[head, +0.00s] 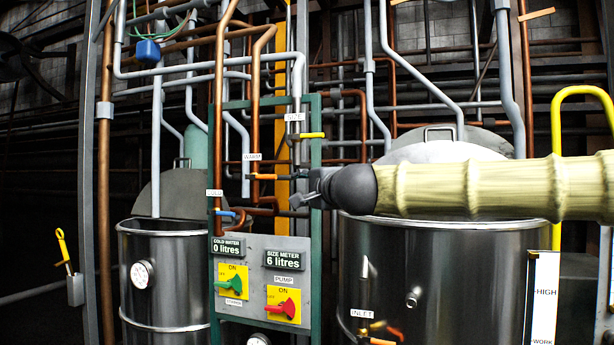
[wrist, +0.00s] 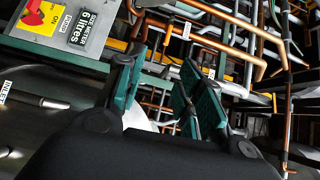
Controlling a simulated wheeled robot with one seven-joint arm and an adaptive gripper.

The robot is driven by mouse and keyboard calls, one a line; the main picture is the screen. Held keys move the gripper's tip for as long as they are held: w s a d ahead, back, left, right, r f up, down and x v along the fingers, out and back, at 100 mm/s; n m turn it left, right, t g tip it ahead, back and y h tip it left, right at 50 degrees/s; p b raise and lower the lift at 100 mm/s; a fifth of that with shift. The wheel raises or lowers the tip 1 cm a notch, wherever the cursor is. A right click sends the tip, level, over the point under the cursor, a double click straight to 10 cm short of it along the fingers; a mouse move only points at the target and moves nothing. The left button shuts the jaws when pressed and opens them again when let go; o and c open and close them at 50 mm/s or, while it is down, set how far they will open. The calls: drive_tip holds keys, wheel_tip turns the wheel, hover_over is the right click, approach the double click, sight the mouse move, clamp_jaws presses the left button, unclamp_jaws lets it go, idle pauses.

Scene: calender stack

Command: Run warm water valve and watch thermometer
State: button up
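The warm water valve has an orange handle (head: 264,177) lying level under the WARM label (head: 252,156) on the green-framed panel. My gripper (head: 303,194) is just right of and slightly below that handle in the head view; I cannot tell whether they touch. In the wrist view my gripper (wrist: 163,78) shows two teal-padded fingers spread apart, with nothing held between them. A round white dial (head: 141,274), which looks like a thermometer, sits on the left steel tank; its reading is too small to tell. Another dial (head: 258,340) is cut off at the bottom edge.
A blue cold handle (head: 225,213) and a yellow size handle (head: 312,135) are close by. The COLD WATER meter (head: 228,247) reads 0 litres and the SIZE METER (head: 283,260) 6 litres. Green (head: 232,284) and red (head: 283,308) switches sit below. Pipes crowd the panel; large tanks flank it.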

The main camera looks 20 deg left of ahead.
wheel_tip(320, 180, up, 2)
drive_tip(key=shift+s+r, duration=0.1)
drive_tip(key=shift+s, duration=0.05)
